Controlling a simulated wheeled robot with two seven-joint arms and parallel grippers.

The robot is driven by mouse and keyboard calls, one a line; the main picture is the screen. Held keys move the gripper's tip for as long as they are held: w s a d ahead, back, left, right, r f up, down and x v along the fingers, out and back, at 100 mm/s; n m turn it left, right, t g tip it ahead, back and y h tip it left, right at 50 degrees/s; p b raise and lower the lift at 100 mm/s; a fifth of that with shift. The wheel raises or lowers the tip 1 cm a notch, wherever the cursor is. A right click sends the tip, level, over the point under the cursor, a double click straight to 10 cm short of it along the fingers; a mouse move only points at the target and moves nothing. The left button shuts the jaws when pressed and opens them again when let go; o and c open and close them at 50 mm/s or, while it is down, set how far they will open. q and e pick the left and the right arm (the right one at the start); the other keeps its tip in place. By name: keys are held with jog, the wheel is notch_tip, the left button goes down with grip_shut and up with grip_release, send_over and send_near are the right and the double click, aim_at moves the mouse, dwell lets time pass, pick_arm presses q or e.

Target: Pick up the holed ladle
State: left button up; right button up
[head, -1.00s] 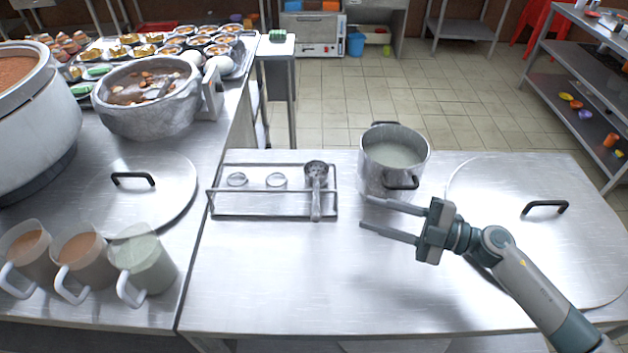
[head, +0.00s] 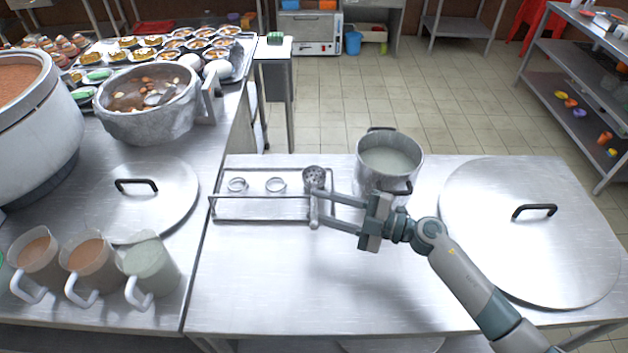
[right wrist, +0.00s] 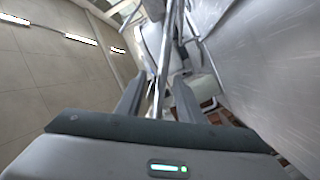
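The holed ladle (head: 314,178) lies at the right end of a wire rack (head: 245,219), its perforated bowl toward the back and its handle toward the front. My right gripper (head: 320,207) is open, reaching in from the right with its two fingertips at the ladle's handle. In the right wrist view its fingers (right wrist: 158,100) stand apart with a thin grey bar between them; I cannot tell for sure whether that bar is the handle or a rack rail. No grip on the ladle shows. My left gripper is not in view.
A steel pot (head: 389,165) of pale congee stands close behind my right gripper. A large round lid (head: 480,230) lies to the right. Several mugs (head: 150,265), another lid (head: 150,200) and a stew pot (head: 150,125) are on the left counter. The table front is clear.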

jog(key=shift+w+a, duration=0.1)
jog(key=shift+a, duration=0.25)
jog(key=shift+w+a+r+p, duration=0.15)
jog(key=shift+a+p, duration=0.35)
jog(key=shift+a, duration=0.15)
jog(key=x, duration=0.2)
jog(key=p+x, duration=0.1)
jog(key=shift+w+a+f, duration=0.1)
jog(key=shift+a+f, duration=0.1)
jog(key=shift+a, duration=0.2)
grip_shut()
dwell(1.1)
